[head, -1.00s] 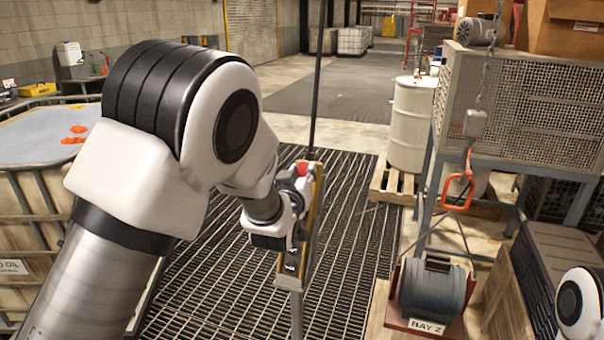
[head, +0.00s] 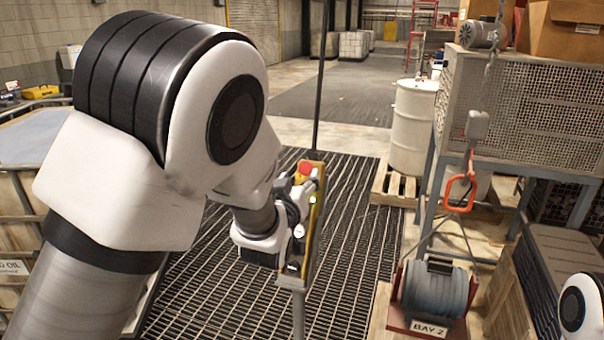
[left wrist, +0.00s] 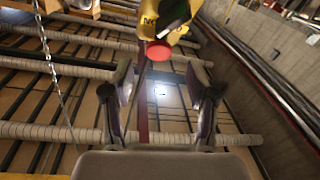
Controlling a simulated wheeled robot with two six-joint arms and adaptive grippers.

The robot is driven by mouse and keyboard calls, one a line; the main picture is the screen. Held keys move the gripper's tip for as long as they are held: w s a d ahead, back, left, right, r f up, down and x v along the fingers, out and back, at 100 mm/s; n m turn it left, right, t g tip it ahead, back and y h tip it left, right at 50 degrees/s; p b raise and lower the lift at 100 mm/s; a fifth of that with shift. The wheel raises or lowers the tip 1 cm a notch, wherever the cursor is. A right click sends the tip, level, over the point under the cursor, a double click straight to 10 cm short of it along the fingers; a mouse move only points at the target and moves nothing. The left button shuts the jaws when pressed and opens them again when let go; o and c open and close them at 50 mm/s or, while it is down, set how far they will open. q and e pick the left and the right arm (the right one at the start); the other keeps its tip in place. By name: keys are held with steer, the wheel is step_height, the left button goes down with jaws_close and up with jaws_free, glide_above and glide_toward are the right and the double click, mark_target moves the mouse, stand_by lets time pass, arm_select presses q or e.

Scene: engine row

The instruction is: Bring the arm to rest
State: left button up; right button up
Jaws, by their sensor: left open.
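My left arm reaches across the head view, and its open gripper (head: 310,182) is beside the yellow control post (head: 316,225). A red push button (head: 304,171) sits near the top of the post. In the left wrist view my gripper (left wrist: 162,82) has its two fingers wide apart with nothing between them. The red button (left wrist: 158,50) and its yellow box (left wrist: 165,20) show beyond the fingertips, near the top. I cannot tell from the head view how far the fingers are from the button. My right gripper is out of view.
A cable reel (head: 440,288) marked BAY 2 stands at lower right. An orange hook (head: 461,192) hangs on a chain beside a mesh cage (head: 540,118). A white drum (head: 413,125) stands on a pallet. A caged tank (head: 22,205) is at left. Open grating (head: 350,270) surrounds the post.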

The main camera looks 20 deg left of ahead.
arm_select(q)
steer(key=s, duration=0.4)
steer(key=shift+d, duration=0.2)
steer(key=shift+w, duration=0.2)
